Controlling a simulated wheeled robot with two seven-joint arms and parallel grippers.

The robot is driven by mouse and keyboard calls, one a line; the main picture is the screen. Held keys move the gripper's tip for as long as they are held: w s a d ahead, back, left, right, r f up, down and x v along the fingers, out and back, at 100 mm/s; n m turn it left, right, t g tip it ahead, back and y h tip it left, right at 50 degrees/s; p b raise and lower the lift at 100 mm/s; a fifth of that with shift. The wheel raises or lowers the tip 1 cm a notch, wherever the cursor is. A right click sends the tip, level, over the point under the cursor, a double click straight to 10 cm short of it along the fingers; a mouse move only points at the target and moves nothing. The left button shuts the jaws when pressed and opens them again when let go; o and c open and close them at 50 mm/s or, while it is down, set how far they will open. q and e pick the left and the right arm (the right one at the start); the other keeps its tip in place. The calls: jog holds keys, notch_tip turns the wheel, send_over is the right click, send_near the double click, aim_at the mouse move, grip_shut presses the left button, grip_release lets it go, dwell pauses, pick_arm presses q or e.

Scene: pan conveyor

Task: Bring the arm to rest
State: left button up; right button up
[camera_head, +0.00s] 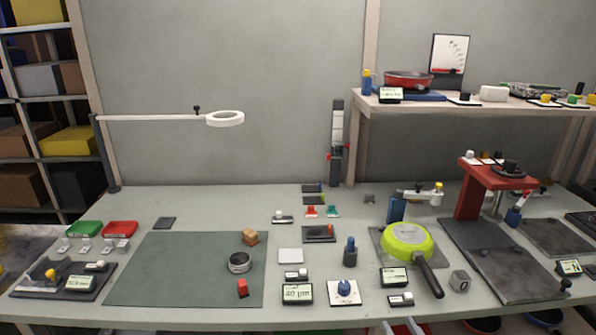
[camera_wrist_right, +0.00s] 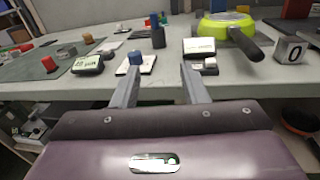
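My right gripper (camera_wrist_right: 160,86) is open, with its two grey fingers apart and nothing between them in the right wrist view. It is in front of the table's front edge, below the small devices on the table. In the head view only a small piece of the right gripper (camera_head: 403,327) shows at the bottom edge. My left gripper is in neither view. A lime green pan (camera_head: 407,237) with a dark handle sits on a grey plate on the table, apart from the gripper; it also shows in the right wrist view (camera_wrist_right: 222,22).
The table (camera_head: 190,320) holds a green mat (camera_head: 170,270), a white-based blue knob (camera_head: 344,290), displays and a numbered cube (camera_head: 460,281) near its front edge. A red press stand (camera_head: 468,200) is at right. A raised shelf (camera_head: 440,105) stands behind.

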jog(key=s+d+f+m+g+h, duration=0.1)
jog(key=s+d+f+m+g, duration=0.15)
jog(key=f+m, duration=0.6)
jog(key=s+d+f+m+g+h, duration=0.1)
jog(key=d+f+m+g+h, duration=0.2)
jog(key=f, duration=1)
jog(key=s+d+f+m+g, duration=0.2)
jog(key=d+f+m, duration=0.25)
jog(key=f, duration=0.55)
jog(key=s+f+m+g+p, duration=0.1)
jog(key=s+f+m+g, duration=0.2)
jog(key=s+f+m, duration=0.55)
jog(key=s+a+f+m+g, duration=0.2)
jog(key=s+f+m, duration=0.1)
jog(key=s, duration=0.4)
jog(key=s+a+f+m+g, duration=0.2)
jog(key=s+a+f+m, duration=0.1)
jog(key=s+f, duration=0.3)
jog(key=s+a+f+m+g+y, duration=0.1)
jog(key=s+f+m, duration=0.3)
jog(key=s, duration=0.6)
jog(key=shift+s+a+f+g, duration=0.2)
jog(key=shift+a+f+g, duration=0.2)
jog(key=shift+a+g, duration=0.25)
